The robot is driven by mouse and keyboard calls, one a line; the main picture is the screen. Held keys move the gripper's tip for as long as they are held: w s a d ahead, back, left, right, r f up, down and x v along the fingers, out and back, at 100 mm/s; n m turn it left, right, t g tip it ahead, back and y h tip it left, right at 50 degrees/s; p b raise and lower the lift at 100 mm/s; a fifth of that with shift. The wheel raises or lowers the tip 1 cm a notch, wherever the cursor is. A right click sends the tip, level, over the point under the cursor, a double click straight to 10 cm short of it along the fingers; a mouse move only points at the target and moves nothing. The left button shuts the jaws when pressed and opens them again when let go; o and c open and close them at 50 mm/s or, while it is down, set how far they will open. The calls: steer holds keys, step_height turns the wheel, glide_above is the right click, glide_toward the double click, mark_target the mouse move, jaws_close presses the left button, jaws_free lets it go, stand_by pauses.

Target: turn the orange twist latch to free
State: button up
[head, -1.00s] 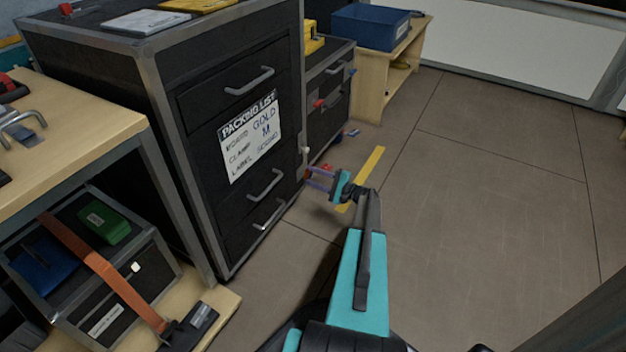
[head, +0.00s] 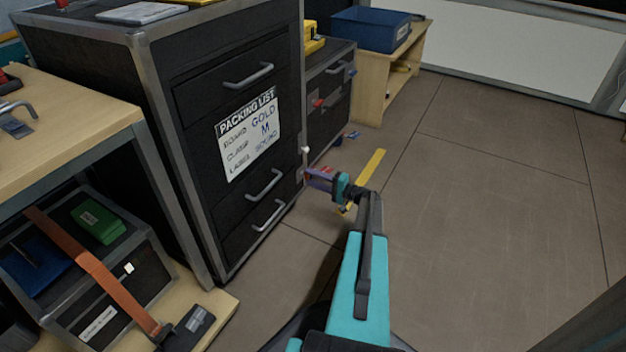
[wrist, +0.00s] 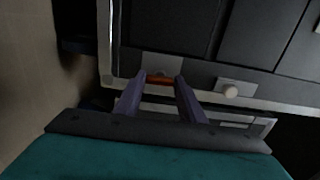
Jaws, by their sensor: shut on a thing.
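The orange twist latch (wrist: 160,80) is a short bar on a pale metal plate (wrist: 162,64) on the side of the dark drawer cabinet (head: 250,60). In the wrist view its bar lies crosswise between my fingertips. My gripper (wrist: 160,83) is shut on it, with one purple finger at each end of the bar. In the head view my gripper (head: 312,175) reaches the cabinet's front right edge low down, and its fingers hide most of the latch. A white round knob (wrist: 231,90) sits on another plate beside the latch, apart from my fingers.
The cabinet has several grey handles and a packing list sheet (head: 247,135). A smaller dark cabinet (head: 328,100) and a wooden stand with a blue bin (head: 370,28) stand behind. A strapped case (head: 130,285) is at lower left. Floor on the right is clear.

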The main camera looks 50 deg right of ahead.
steer(key=o, duration=1)
steer(key=shift+o, duration=0.2)
steer(key=p+v, duration=0.5)
steer(key=v, duration=0.8)
steer(key=shift+s, duration=0.4)
steer(key=shift+s+d+f, duration=0.1)
